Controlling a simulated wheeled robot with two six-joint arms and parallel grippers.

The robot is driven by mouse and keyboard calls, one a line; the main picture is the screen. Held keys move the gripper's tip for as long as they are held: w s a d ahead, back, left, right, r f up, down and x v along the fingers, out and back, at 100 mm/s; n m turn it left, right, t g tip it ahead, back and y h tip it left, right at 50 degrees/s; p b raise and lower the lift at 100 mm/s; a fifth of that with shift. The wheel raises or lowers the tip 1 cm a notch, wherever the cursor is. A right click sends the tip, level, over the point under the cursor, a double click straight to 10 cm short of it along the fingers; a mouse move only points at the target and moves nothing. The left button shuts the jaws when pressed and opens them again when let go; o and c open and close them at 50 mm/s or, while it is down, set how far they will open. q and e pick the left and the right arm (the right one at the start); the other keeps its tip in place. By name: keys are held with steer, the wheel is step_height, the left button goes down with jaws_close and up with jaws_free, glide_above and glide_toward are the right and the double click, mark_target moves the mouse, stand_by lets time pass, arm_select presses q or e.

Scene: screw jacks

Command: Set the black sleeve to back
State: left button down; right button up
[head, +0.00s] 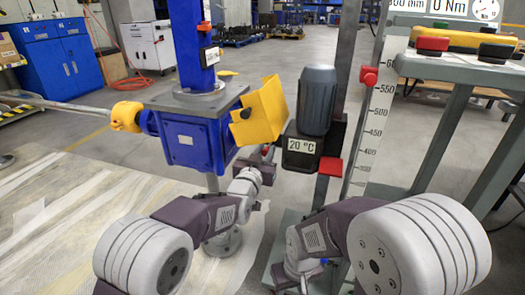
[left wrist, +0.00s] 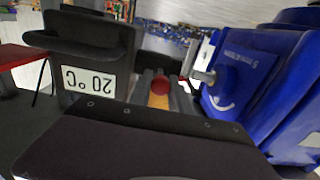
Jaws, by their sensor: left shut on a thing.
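The blue gearbox of the screw jack (head: 188,140) stands at centre left in the head view, with a yellow guard (head: 262,112) on its right side. I cannot make out the black sleeve; the guard and my arm hide the space between gearbox and motor. My left gripper (head: 267,154) is low between them, below the guard. In the left wrist view its grey fingers are shut on a red round knob (left wrist: 160,85) with an orange part below it. A bare grey shaft stub (left wrist: 205,76) sticks out of the gearbox there. My right gripper (head: 292,277) is low; its fingers are unclear.
A dark grey motor (head: 316,100) with a 20 °C label stands right of the guard. A height scale (head: 374,130) with a red marker stands beside it. A grey-green bench (head: 465,75) is at the right. A yellow-ended rod (head: 126,116) extends left from the gearbox.

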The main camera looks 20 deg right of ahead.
arm_select(q)
steer(key=shift+s+d, duration=0.15)
steer(key=shift+d, duration=0.05)
steer(key=c, duration=1.6)
jaws_free()
steer(key=o, duration=0.4)
steer(key=shift+d, duration=0.1)
steer(key=shift+s, duration=0.1)
steer(key=shift+s+a+r+p, duration=0.1)
steer(key=shift+s+a+p, duration=0.1)
steer(key=shift+a+p, duration=0.1)
steer(key=p+v, duration=0.1)
steer(key=v, duration=0.7)
steer(key=shift+s+p, duration=0.15)
steer(key=shift+p, duration=0.2)
